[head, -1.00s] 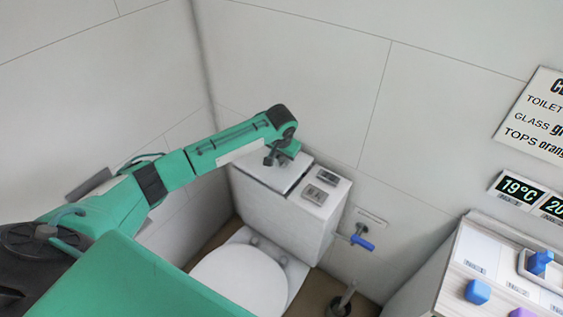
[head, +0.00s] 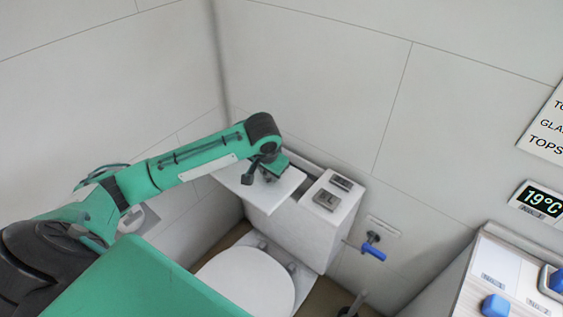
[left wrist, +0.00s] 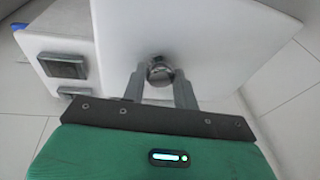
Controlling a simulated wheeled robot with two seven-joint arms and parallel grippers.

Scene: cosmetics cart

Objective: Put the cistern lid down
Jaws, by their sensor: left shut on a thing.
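The cistern lid (head: 285,186) is a flat white panel with a round metal knob (left wrist: 160,72). My left gripper (left wrist: 158,86) is shut on this knob, its fingers on either side of it. In the head view my left gripper (head: 265,172) sits above the lid. The lid extends past the left side of the white cistern (head: 318,232) and overlaps its top left part. I cannot tell how far it is above the cistern. The lid (left wrist: 205,35) fills the upper middle of the left wrist view. My right gripper is not in view.
Two grey plates (head: 326,199) are on the cistern's right top. A closed toilet seat (head: 245,282) is in front below. A blue-handled valve (head: 373,251) is on the wall at right. A counter with a blue block (head: 495,305) stands far right. Walls close the corner behind.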

